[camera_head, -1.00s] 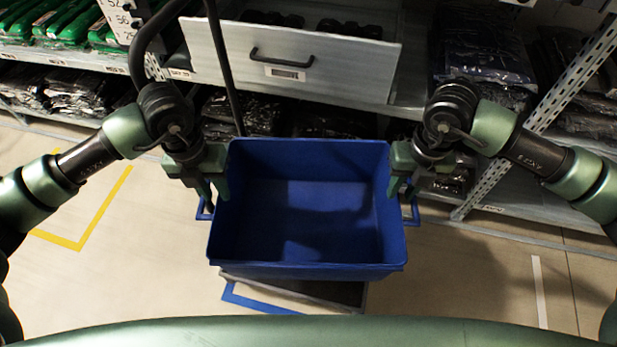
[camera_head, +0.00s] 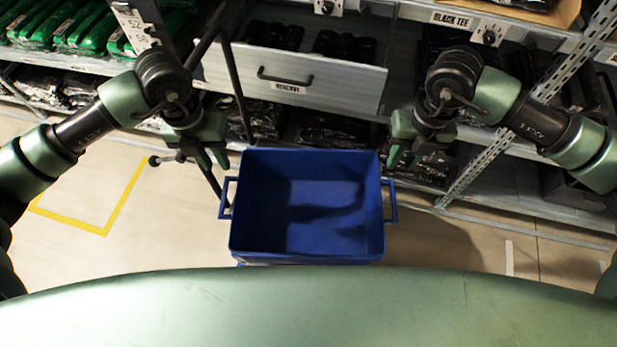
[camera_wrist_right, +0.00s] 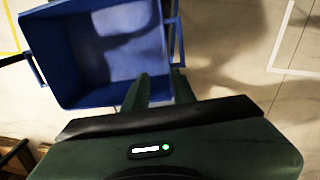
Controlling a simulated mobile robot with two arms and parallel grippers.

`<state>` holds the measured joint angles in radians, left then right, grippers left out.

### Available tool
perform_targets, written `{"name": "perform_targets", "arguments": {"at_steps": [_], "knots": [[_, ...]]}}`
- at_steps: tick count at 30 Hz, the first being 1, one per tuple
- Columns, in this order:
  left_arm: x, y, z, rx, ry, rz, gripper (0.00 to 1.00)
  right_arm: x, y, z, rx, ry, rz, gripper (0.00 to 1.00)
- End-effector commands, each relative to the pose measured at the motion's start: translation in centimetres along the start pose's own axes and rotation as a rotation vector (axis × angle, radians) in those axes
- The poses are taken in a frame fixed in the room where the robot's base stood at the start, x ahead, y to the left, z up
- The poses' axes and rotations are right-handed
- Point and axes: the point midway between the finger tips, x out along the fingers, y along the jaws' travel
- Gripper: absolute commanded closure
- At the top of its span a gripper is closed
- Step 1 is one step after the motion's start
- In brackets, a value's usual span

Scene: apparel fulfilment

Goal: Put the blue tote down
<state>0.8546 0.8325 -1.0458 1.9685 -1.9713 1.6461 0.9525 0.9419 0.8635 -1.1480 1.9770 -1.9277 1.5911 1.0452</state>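The blue tote (camera_head: 308,256) is empty and upright below and between my two grippers, with a side handle at its left and another at its right. What bears it is hidden beneath it. My left gripper (camera_head: 213,162) is open and empty, above and apart from the left handle. My right gripper (camera_head: 402,160) is open and empty, above and apart from the right handle. In the right wrist view the tote (camera_wrist_right: 75,103) lies beyond the spread fingers of my right gripper (camera_wrist_right: 158,88).
A shelf rack with a grey drawer (camera_head: 300,78) stands behind the tote, holding dark and green packed garments. A slanted perforated post (camera_head: 490,165) stands at the right. A dark bar frame (camera_head: 233,75) rises behind my left gripper. Floor with yellow tape (camera_head: 105,215) is clear at left.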

Motion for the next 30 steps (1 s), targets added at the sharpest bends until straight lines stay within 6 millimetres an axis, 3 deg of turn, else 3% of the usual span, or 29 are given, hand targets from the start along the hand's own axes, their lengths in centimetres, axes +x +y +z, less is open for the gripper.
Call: {"name": "perform_targets", "arguments": {"at_steps": [1,3,9,16,24,30], "knots": [[-1.9,-0.1,0.0,0.000,0.000,0.000,0.75,-1.9,0.1,0.0,0.000,0.000,0.000,0.75],[-3.1,-0.2,0.0,0.000,0.000,0.000,0.75,-3.1,0.2,0.0,0.000,0.000,0.000,0.75],[-5.1,-0.4,0.0,0.000,0.000,0.000,0.75,-5.1,0.4,0.0,0.000,0.000,0.000,0.75],[-5.2,-0.4,0.0,0.000,0.000,0.000,0.75,-7.2,0.4,0.1,0.000,-0.003,0.001,0.75],[-5.2,-0.4,0.0,0.000,0.000,0.000,0.75,-12.8,0.3,0.1,0.000,-0.005,0.000,0.75],[-5.2,-0.3,0.0,0.000,0.000,0.000,0.75,-15.5,0.3,0.1,0.000,-0.003,0.000,0.75]]}}
